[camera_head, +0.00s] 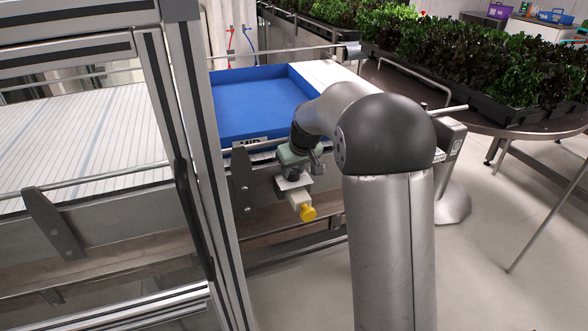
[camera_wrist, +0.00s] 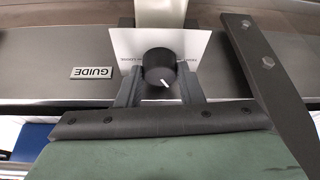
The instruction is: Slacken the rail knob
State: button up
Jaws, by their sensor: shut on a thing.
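The rail knob (camera_wrist: 158,66) is a round black knob with a white pointer line, in front of a white card (camera_wrist: 195,48) with small print. The line points down and to the right in the wrist view. My gripper (camera_wrist: 160,80) is shut on the knob, one finger on each side of it. In the head view my gripper (camera_head: 296,160) is at the conveyor's side rail, and the knob itself is hidden there. The white card (camera_head: 293,183) shows just below my gripper.
A GUIDE plate (camera_wrist: 91,72) sits left of the knob. A dark bracket (camera_wrist: 262,70) stands close on the right. A pale block with a yellow knob (camera_head: 307,212) sticks out below the card. A blue tray (camera_head: 262,97) rests on the conveyor behind.

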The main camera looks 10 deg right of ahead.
jog(key=shift+a+m+h+p, duration=0.1)
jog(key=shift+m+h+p, duration=0.3)
jog(key=shift+m, duration=0.7)
jog(key=shift+m+h+p, duration=0.45)
jog(key=shift+m+h, duration=0.25)
jog(key=shift+m, duration=1.1)
jog(key=o, duration=1)
jog(key=shift+c, duration=0.2)
jog(key=shift+r, duration=0.1)
